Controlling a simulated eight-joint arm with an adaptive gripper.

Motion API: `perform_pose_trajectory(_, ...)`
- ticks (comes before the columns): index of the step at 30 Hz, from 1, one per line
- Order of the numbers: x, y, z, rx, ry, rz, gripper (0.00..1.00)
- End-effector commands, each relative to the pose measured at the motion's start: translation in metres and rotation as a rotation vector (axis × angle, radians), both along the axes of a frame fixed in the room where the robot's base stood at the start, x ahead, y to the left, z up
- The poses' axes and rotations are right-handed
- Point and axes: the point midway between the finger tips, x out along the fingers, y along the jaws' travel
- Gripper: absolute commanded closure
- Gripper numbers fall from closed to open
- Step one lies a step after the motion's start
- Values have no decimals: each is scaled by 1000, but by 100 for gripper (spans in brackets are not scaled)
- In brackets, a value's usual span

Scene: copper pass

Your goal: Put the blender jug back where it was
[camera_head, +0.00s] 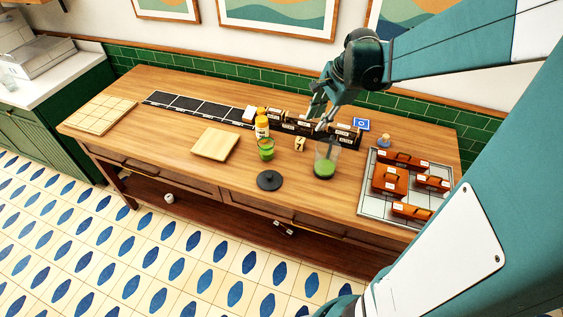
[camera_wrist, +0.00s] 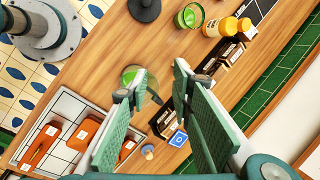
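The clear blender jug (camera_head: 327,157) stands upright on the wooden counter, with green liquid in its bottom. My gripper (camera_head: 321,120) is above and slightly behind its rim. In the wrist view the jug (camera_wrist: 131,74) shows beyond the fingertips, partly hidden by one finger. My gripper (camera_wrist: 153,88) is open, with nothing between its fingers. A round black disc with a knob (camera_head: 269,180), perhaps the jug's lid, lies on the counter to the left of the jug. A glass of green drink (camera_head: 266,153) stands behind that disc.
A yellow bottle (camera_head: 262,129) stands behind the glass. A row of black labelled bins (camera_head: 345,136) runs along the back. A tiled tray (camera_head: 374,206) with orange boxes (camera_head: 390,180) is to the right. A wooden board (camera_head: 214,144) lies left; the counter's front middle is mostly clear.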

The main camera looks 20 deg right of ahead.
Motion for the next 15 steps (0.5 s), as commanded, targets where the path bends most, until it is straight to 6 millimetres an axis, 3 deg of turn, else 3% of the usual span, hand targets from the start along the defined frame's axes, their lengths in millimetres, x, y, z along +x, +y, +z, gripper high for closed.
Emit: perform_pose_trajectory(15, -46, 87, 40, -231, -113, 434, 76)
